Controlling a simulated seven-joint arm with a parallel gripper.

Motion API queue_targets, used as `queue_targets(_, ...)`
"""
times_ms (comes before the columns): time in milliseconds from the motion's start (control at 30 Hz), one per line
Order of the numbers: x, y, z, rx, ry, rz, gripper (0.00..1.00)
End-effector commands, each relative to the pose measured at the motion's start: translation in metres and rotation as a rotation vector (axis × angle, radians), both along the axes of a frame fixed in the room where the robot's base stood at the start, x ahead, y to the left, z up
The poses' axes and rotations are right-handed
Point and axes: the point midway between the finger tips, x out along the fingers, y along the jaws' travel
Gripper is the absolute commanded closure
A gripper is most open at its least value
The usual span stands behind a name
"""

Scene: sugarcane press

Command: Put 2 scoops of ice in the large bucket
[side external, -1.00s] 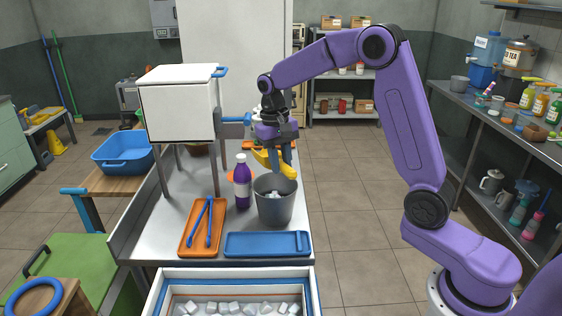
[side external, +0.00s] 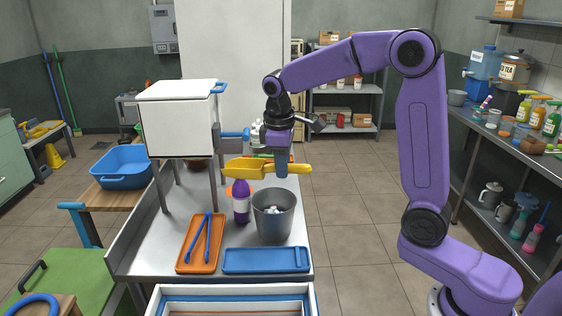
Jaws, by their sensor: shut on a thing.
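My gripper (side external: 281,172) is shut on the yellow scoop (side external: 245,168) and holds it about level above the bucket. The scoop's bowl points left, over the purple bottle, and its handle sticks out to the right. I cannot tell whether the bowl holds any ice. The large grey bucket (side external: 273,228) stands upright on the metal table, with some ice (side external: 274,210) visible inside. The white ice chest (side external: 160,302) is at the bottom edge; only its upper rim and inner wall show, and its ice is out of view.
A purple bottle (side external: 241,204) stands left of the bucket. An orange tray (side external: 187,262) with blue tongs (side external: 207,240) and a blue tray (side external: 262,261) lie in front. A white box on legs (side external: 178,120) stands at the left. Floor right of the table is clear.

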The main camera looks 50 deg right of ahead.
Motion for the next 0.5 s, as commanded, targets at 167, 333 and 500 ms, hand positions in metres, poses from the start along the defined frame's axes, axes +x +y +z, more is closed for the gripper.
queue_targets(167, -0.007, 0.003, -0.002, -0.002, -0.018, 0.223, 1.00)
queue_targets(333, -0.007, 0.003, -0.054, -0.004, -0.022, 0.210, 1.00)
queue_targets(500, -0.008, 0.002, -0.108, -0.005, -0.038, 0.207, 1.00)
